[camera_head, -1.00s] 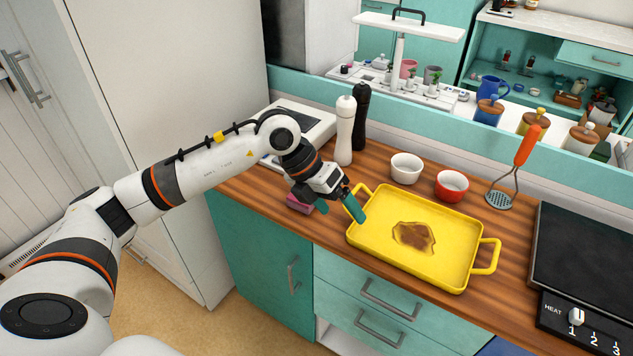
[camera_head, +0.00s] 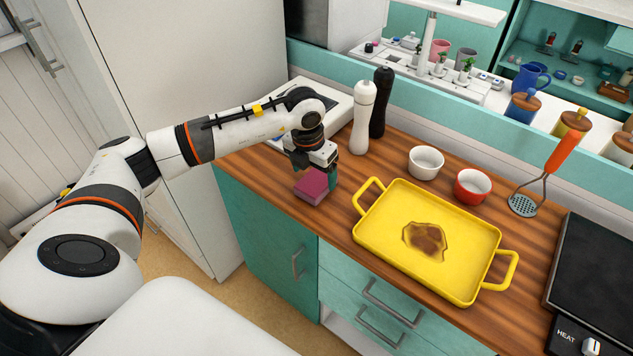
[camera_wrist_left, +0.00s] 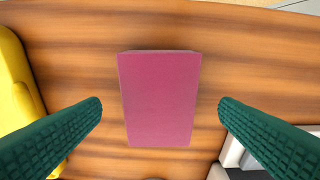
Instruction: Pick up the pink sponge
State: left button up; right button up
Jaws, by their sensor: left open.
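The pink sponge (camera_head: 312,186) is a small block on the wooden counter near its front edge, left of the yellow tray. It also shows in the left wrist view (camera_wrist_left: 160,98), centred between two green fingers. My left gripper (camera_head: 316,172) is open right above and around the sponge. In the left wrist view, a finger of the left gripper (camera_wrist_left: 160,122) is on each side, with a gap of bare wood between each finger and the sponge. My right gripper is not in view.
The yellow tray (camera_head: 385,240) with a brown stain stands to the right. White and black mills (camera_head: 361,118) stand behind the gripper. A white bowl (camera_head: 426,162), a red bowl (camera_head: 473,187) and an orange-handled masher (camera_head: 562,152) stand behind the tray.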

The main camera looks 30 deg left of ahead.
aim_at(316, 180)
pick_arm(q)
jog(key=f, duration=0.1)
jog(key=w+f, duration=0.1)
jog(key=f, duration=0.1)
jog(key=shift+f, duration=0.25)
jog(key=shift+s, duration=0.1)
jog(key=c, duration=1.1)
jog(key=shift+o, duration=0.2)
notch_tip(316, 180, up, 10)
jog(key=shift+b, duration=0.35)
jog(key=o, duration=0.4)
jog(key=c, duration=0.3)
